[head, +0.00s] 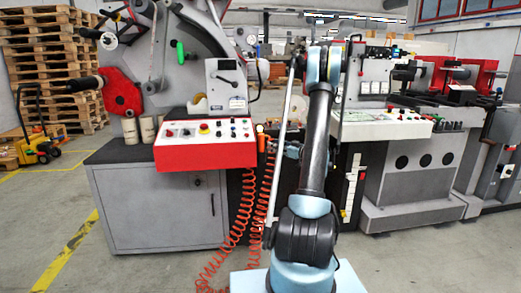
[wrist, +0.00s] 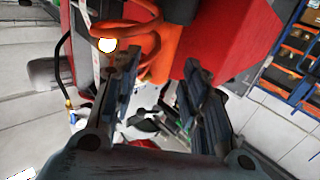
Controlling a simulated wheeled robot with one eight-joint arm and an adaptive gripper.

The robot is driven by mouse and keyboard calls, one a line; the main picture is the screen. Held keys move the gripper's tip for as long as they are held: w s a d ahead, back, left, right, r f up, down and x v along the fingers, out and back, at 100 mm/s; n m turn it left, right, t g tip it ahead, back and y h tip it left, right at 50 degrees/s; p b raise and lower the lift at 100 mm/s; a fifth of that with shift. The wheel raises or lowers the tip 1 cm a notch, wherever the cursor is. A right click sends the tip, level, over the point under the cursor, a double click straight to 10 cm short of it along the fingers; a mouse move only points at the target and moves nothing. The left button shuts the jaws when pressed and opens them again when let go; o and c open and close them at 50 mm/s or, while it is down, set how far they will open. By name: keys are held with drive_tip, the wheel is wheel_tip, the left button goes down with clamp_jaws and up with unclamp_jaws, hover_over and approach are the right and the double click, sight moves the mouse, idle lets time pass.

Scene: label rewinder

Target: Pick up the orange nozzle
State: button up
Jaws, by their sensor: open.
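The orange nozzle (wrist: 165,50) is in the upper middle of the wrist view, with an orange coiled hose (wrist: 128,28) beside it. My gripper (wrist: 161,66) is open, its two dark fingers pointing up the picture toward the nozzle. The lower part of the nozzle shows between the fingertips; I cannot tell whether they touch it. In the head view the nozzle (head: 262,143) is a small orange shape at the right end of the red control panel, above the hanging coils. My gripper is small and unclear there, beside my arm.
A red control panel (head: 205,157) with buttons stands over a grey cabinet (head: 158,212), left of my arm. A red surface (wrist: 232,40) lies close right of the nozzle. Orange coiled hoses (head: 270,195) hang to the floor. Another machine (head: 415,175) stands at right.

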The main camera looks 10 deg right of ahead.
sight(263, 143)
drive_tip(key=shift+x, duration=3.9)
drive_tip(key=shift+s+a, duration=0.1)
drive_tip(key=shift+s, duration=0.05)
drive_tip(key=c, duration=0.9)
